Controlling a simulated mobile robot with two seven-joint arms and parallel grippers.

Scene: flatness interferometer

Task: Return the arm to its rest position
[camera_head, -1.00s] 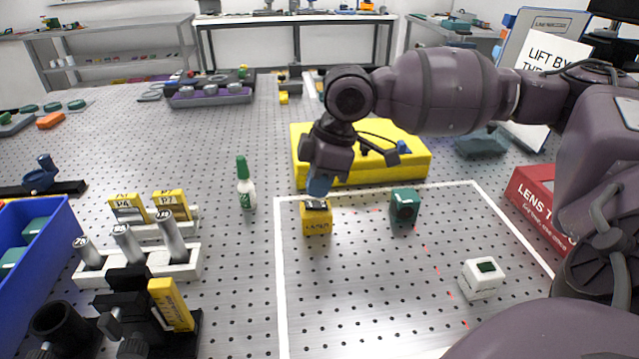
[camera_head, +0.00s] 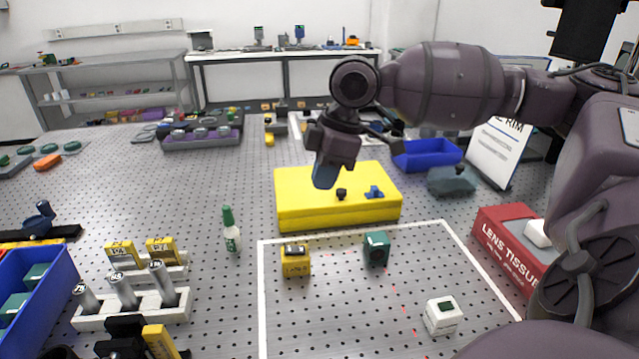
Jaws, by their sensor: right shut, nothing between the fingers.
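My right gripper (camera_head: 325,172) hangs from the right arm above the perforated table, in front of the yellow box (camera_head: 300,212). Its fingers point down, shut and empty. The yellow laser cube (camera_head: 296,262) sits below it inside the white outline, apart from the fingers. A dark green cube (camera_head: 376,249) stands to the right of the laser cube, and a white cube (camera_head: 441,315) with a dark green top window lies nearer the front. My left gripper is not in view.
A red lens tissue box (camera_head: 505,248) is at the right. Red dots mark the table between the cubes.

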